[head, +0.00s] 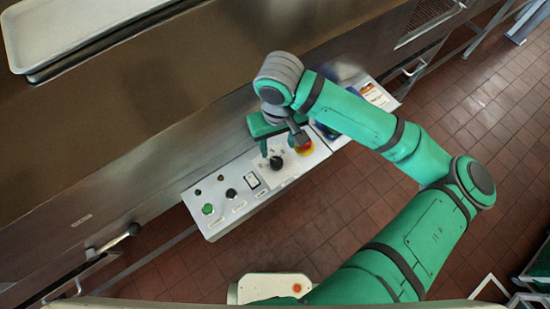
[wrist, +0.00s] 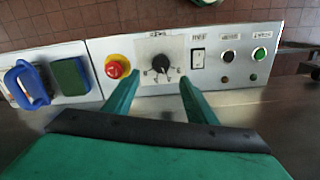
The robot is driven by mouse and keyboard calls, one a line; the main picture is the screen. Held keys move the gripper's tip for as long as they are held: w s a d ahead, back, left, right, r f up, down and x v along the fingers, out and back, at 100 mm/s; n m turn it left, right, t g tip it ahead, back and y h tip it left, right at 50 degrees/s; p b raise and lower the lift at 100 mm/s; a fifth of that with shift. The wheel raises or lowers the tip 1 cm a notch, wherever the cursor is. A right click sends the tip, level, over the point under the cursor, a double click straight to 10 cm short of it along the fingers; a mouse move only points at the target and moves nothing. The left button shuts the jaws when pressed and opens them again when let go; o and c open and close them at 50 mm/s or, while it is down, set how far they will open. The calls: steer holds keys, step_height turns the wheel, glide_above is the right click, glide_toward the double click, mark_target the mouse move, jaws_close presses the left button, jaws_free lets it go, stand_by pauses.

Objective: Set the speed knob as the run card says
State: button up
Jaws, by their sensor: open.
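The black speed knob (head: 276,162) sits on a white dial plate with small marks on the control panel; it also shows in the wrist view (wrist: 160,61). Its pointer setting is too small to read. My gripper (head: 277,148) is open and empty above the panel. In the wrist view my gripper (wrist: 159,77) has its fingers apart, one on each side of the knob in the picture; I see no contact. A card with an orange band (head: 374,94), perhaps the run card, lies at the panel's right end; its text is unreadable.
A red emergency button on yellow (wrist: 117,69) is close beside the knob. A rocker switch (wrist: 198,60), a black button (wrist: 229,55) and a green button (wrist: 260,53) are on the other side.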

mark_target(276, 161)
steer(key=f, duration=1)
steer(key=shift+a+f, duration=0.2)
steer(key=shift+f, duration=0.1)
steer(key=c, duration=1)
